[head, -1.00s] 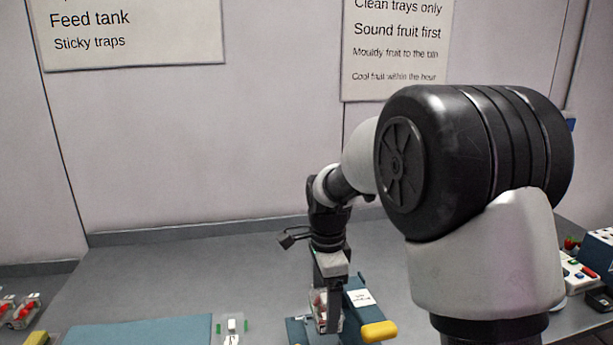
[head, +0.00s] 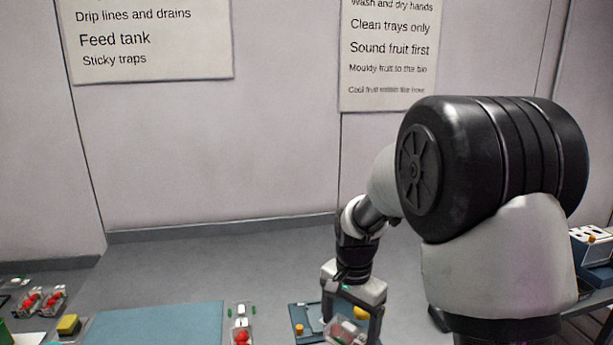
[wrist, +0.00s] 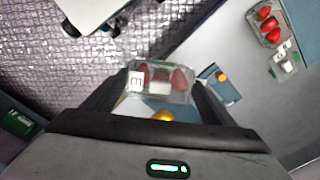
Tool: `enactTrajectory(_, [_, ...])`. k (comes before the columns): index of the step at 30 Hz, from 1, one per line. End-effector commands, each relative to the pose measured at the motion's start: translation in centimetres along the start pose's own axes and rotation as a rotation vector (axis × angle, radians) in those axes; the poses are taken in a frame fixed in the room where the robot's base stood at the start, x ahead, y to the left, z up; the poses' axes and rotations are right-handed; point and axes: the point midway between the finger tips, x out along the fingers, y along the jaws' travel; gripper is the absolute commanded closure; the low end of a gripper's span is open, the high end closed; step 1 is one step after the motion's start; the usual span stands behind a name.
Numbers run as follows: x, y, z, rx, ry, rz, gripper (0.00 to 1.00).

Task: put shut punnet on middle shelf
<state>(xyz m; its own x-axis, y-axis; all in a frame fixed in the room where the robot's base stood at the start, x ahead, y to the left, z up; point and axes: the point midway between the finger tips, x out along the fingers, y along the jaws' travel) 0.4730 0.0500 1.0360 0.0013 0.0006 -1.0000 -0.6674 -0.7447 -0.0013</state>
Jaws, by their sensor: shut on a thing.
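A clear punnet with red strawberries (wrist: 160,82) is held between the two dark fingers of my gripper (wrist: 158,92). It seems closed, with a small white label on its left side. In the head view, my gripper (head: 352,312) is low near the bottom edge, and the punnet (head: 346,332) shows between its fingers, partly cut off. The punnet appears raised in front of the blue device on the counter. No shelf can be made out in these views.
The counter's back is clear.

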Motion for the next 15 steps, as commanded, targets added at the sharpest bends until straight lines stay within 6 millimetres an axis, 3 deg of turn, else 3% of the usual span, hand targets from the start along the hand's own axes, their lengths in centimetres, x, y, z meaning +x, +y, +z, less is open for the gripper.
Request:
enactTrajectory(6, [0.2, 3.7, -0.7, -0.426, -0.003, 0.002, 0.46])
enactTrajectory(15, [0.8, 5.8, -1.0, -0.714, -0.001, 0.001, 0.46])
